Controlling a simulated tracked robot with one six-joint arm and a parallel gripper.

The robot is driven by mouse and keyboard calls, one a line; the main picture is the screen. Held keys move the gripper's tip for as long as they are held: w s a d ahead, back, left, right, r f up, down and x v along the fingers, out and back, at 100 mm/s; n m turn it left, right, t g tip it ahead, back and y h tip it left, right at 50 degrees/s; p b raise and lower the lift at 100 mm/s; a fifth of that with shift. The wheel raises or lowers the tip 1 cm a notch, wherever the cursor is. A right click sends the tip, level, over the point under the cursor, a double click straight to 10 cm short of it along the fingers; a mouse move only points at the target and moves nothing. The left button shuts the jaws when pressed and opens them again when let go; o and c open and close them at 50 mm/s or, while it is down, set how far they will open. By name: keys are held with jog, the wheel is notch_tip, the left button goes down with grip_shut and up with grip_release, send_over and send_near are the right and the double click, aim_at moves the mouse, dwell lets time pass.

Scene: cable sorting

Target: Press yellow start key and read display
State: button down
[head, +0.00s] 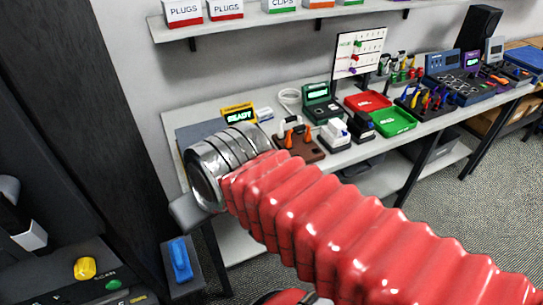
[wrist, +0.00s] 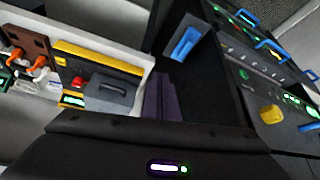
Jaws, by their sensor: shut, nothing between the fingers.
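A yellow key (head: 85,268) stands on the dark panel at the lower left of the head view. It also shows in the wrist view as a rounded yellow block (wrist: 271,114) at the right. A yellow-framed display (head: 240,115) at the left end of the table reads READY in green. The lit display (wrist: 73,100) also shows in the wrist view, too small to read there. My gripper (wrist: 164,80) appears as two dark fingers pressed together and empty, apart from the key and to its left. In the head view its fingers cannot be made out.
A green button (head: 113,285) lies close to the yellow key. A blue handle (head: 180,258) stands between panel and table. The table holds a red tray (head: 367,101), a green tray (head: 393,122) and a brown holder with orange plugs (head: 300,147). A shelf (head: 280,18) hangs above.

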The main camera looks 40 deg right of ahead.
jog(key=w+d+m+t+y, duration=0.15)
jog(key=w+d+m, duration=0.35)
jog(key=w+d, duration=0.65)
jog(key=w+d+f+m+t+h, duration=0.1)
jog(key=d+m, duration=0.2)
jog(key=d, duration=0.7)
jog(key=w+d+f+m+t+h, duration=0.1)
jog(key=w+d+f+m+h, duration=0.1)
jog(key=d, duration=0.8)
jog(key=shift+w+m, duration=0.15)
jog(key=shift+m, duration=0.45)
jog(key=shift+f, duration=0.2)
jog(key=shift+a+f, duration=0.1)
jog(key=shift+f, duration=4.2)
